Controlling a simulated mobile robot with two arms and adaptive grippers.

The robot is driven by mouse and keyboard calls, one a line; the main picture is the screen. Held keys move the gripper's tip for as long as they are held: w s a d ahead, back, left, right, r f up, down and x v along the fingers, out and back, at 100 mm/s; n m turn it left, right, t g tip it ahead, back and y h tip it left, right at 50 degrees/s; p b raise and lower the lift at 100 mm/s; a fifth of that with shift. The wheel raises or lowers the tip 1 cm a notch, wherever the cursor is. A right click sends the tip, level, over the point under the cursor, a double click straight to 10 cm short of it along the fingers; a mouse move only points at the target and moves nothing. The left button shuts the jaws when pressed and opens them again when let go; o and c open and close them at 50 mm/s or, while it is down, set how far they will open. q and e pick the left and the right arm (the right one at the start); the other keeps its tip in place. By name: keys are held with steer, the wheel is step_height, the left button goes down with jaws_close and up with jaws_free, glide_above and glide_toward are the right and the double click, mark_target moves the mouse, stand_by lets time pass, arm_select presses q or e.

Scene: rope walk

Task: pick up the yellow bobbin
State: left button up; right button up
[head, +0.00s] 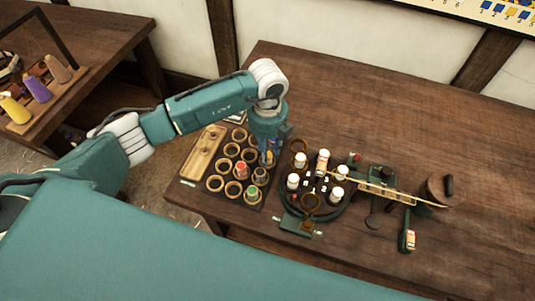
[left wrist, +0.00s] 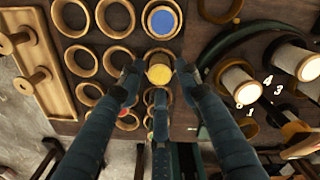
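The yellow bobbin shows its round yellow top (left wrist: 159,70) in the left wrist view, standing in a ring of the tray. My left gripper (left wrist: 159,76) is open, with one finger on each side of this top and a small gap visible on both sides. In the head view my left gripper (head: 267,160) points down over the right part of the ring tray (head: 200,186), and the gripper largely hides the yellow bobbin. My right gripper is not in view.
A blue-topped bobbin (left wrist: 162,20) stands close beyond the yellow one. A red-topped bobbin (head: 242,171) and a green-topped one (head: 253,193) stand nearby. A round dark stand with several white bobbins (head: 293,182) is just right. The table's (head: 430,130) far right is clear.

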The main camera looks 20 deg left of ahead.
arm_select(q)
steer(key=shift+f, duration=0.8)
steer(key=shift+w+f, duration=0.1)
steer(key=shift+c, duration=0.3)
steer(key=c, duration=0.7)
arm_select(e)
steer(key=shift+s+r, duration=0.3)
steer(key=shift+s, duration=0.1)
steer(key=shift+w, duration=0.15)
